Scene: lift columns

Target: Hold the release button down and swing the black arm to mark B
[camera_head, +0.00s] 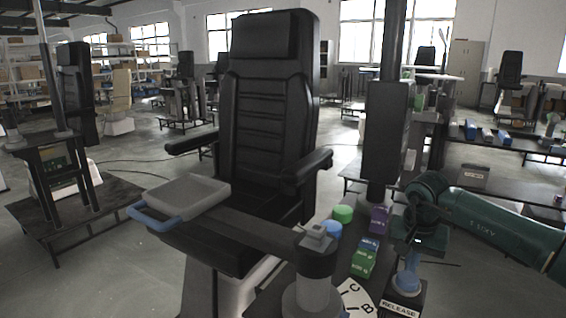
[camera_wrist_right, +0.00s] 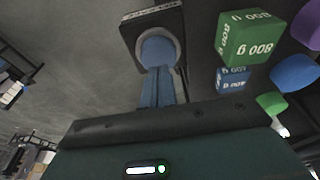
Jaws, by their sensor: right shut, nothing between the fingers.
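The black arm (camera_head: 262,231) runs from a grey hub and post (camera_head: 305,295) at the front to a grey tray (camera_head: 188,196) with a blue handle (camera_head: 155,218), across the chair front. A white card (camera_head: 356,300) beside the post shows the marks C and B. The blue release button (camera_head: 407,283) sits on a black box with a RELEASE label (camera_head: 400,309); it also shows in the right wrist view (camera_wrist_right: 158,46). My right gripper (camera_head: 410,264) is shut and empty, pointing down with its tips at the button. I cannot tell whether the button is pressed.
A black chair (camera_head: 270,110) fills the middle. A dark column (camera_head: 388,130) rises behind the blocks.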

